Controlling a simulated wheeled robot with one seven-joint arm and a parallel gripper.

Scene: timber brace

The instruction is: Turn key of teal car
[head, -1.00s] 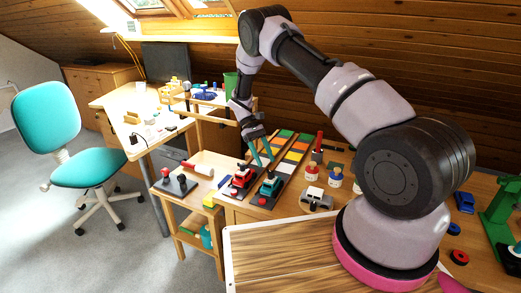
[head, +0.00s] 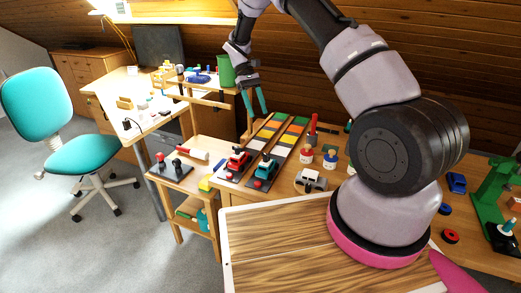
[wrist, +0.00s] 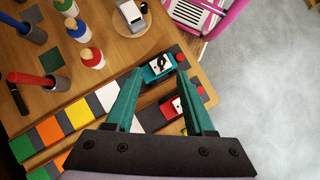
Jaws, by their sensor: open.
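The teal car (head: 265,171) sits on a dark strip of the workbench, right of the red car (head: 237,160). In the wrist view the teal car (wrist: 155,72) lies between the fingertips in the picture, with a small dark key (wrist: 163,61) on its pale top. The red car (wrist: 174,107) is just below it there. My gripper (head: 256,114) is open and empty, with teal fingers pointing down. It hangs well above the cars and touches neither. In the wrist view my gripper's fingers (wrist: 160,76) are spread wide.
A grey car (head: 311,180) stands right of the teal car. Coloured tiles (head: 283,138) run behind the cars. Several bottle-like figures (head: 307,155) and a red upright tool (head: 313,129) stand at right. A small side table (head: 180,175) is at left.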

